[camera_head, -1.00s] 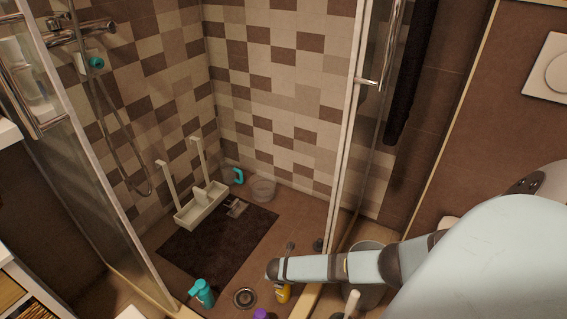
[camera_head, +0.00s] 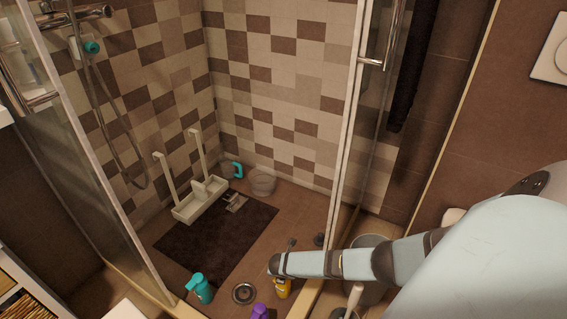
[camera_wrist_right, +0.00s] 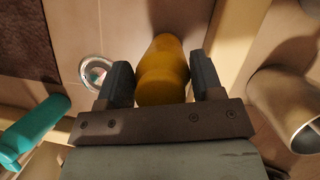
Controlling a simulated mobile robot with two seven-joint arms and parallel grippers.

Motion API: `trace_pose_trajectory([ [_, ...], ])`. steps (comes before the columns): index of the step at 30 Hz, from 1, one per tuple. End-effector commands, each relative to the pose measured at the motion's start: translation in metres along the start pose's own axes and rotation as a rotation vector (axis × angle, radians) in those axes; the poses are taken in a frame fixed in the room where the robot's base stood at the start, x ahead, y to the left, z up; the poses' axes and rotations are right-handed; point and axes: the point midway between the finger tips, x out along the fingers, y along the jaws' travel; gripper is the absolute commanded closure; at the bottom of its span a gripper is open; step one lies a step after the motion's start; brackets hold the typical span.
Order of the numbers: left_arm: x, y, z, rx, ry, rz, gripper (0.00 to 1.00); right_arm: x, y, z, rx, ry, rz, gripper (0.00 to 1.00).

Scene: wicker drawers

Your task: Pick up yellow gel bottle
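The yellow gel bottle (camera_head: 283,288) stands on the shower floor near the front edge, partly covered by my right arm in the head view. In the right wrist view the bottle (camera_wrist_right: 163,72) lies between the two dark fingers of my right gripper (camera_wrist_right: 163,78). The fingers are apart, one on each side, with little room between them and the bottle. In the head view my right gripper (camera_head: 274,264) is down over the bottle. My left gripper is in neither view.
A teal bottle (camera_head: 201,287), a round drain (camera_head: 243,293) and a purple bottle (camera_head: 260,311) are nearby. A dark mat (camera_head: 215,245) lies behind. The glass door (camera_head: 349,150) and a metal bin (camera_wrist_right: 290,105) are to the right.

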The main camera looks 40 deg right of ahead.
Motion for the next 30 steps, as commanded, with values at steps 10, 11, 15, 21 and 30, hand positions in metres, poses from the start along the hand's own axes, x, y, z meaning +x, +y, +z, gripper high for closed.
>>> trace_pose_trajectory([
  [10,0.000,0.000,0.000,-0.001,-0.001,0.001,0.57,0.000,0.000,0.000,0.000,0.000,0.000,0.84],
  [11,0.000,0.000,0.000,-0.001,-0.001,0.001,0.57,0.000,0.000,0.000,0.000,0.000,0.000,0.84],
  [15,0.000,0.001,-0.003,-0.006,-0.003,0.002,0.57,-0.004,0.000,0.002,0.000,0.000,0.000,0.84],
  [21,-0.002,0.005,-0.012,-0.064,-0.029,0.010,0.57,-0.027,0.000,0.012,0.000,0.000,0.000,0.84],
  [30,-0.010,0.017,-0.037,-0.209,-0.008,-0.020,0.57,-0.096,0.000,0.040,-0.001,-0.001,0.002,0.84],
])
